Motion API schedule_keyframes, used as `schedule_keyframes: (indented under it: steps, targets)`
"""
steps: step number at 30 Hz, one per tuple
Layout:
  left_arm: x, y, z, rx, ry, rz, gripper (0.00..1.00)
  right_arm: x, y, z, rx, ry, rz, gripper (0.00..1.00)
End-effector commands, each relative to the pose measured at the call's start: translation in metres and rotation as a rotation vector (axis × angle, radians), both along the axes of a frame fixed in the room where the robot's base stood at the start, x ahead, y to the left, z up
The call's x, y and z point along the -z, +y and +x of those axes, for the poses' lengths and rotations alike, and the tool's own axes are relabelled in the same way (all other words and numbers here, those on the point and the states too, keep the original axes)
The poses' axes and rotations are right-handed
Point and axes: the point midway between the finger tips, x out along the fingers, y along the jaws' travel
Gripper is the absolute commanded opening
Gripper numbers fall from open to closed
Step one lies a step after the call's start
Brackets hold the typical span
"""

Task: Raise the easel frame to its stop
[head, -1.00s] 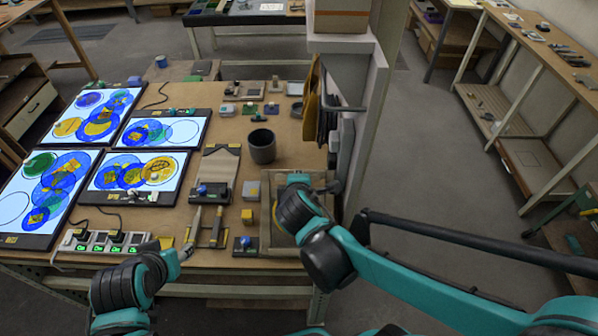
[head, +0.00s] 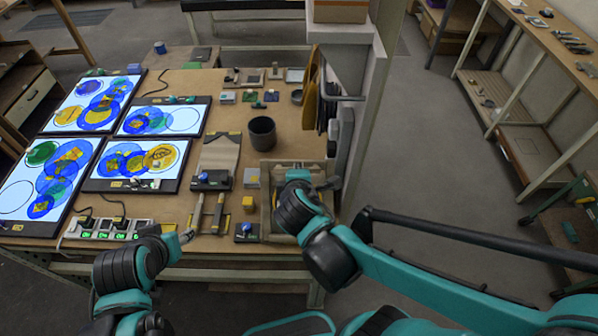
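A low frame (head: 219,213) with two pale side bars and yellow parts lies near the front edge of the workbench; I take it to be the easel frame, but it is small. Behind it is a tan board (head: 219,152) with a dark bar and a blue knob (head: 204,177) at its foot. My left gripper (head: 190,235) is just left of the frame's front end; whether it touches is unclear, and its finger gap cannot be made out. My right gripper (head: 328,182) is over the wooden tray (head: 265,224), mostly hidden by its own wrist.
Lit panels with coloured circles (head: 137,161) fill the bench's left side. A white pillar (head: 367,110) rises at the right.

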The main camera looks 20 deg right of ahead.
Motion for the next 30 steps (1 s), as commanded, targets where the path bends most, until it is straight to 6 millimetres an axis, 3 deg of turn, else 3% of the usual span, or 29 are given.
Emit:
schedule_keyframes:
  steps: [1, 3, 20, 30]
  targets:
    - [0.002, 0.0, 0.0, 0.0, 0.0, 0.0, 0.46, 0.009, 0.0, -0.008, 0.005, 0.021, 0.013, 0.19]
    - [0.002, 0.0, 0.0, 0.0, 0.0, 0.0, 0.46, 0.009, 0.001, -0.008, 0.005, 0.021, 0.014, 0.32]
    - [0.0, 0.0, 0.0, 0.0, 0.0, 0.0, 0.46, 0.004, 0.001, -0.006, 0.005, 0.016, 0.011, 0.32]
    - [0.0, 0.0, 0.0, 0.0, 0.0, 0.0, 0.46, -0.021, 0.01, -0.037, 0.002, 0.016, 0.01, 0.32]
